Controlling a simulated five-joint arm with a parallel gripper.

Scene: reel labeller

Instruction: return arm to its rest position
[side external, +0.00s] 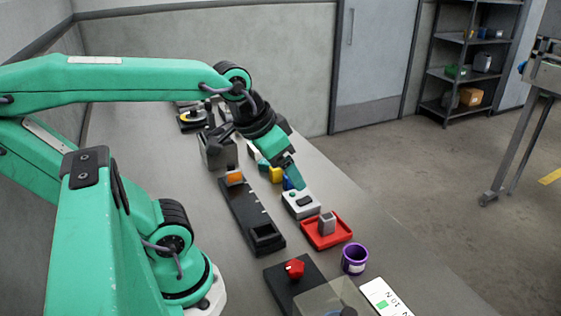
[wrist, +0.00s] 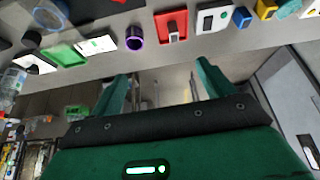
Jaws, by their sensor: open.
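My gripper (side external: 296,181) shows in the side view with its green fingers pointing down and to the right, above the bench near a white device with buttons (side external: 300,205). In the wrist view my gripper (wrist: 163,72) has its two fingers spread wide apart, with nothing between them. The arm is stretched out over the bench. I cannot tell the exact height of the fingertips above the white device.
The bench (side external: 225,275) holds a long black tray (side external: 252,215), a red tray (side external: 322,240) with a grey block (side external: 327,222), a purple cup (side external: 354,260), and a red knob (side external: 294,268) on a black base. Bare floor (side external: 450,190) lies right of the bench.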

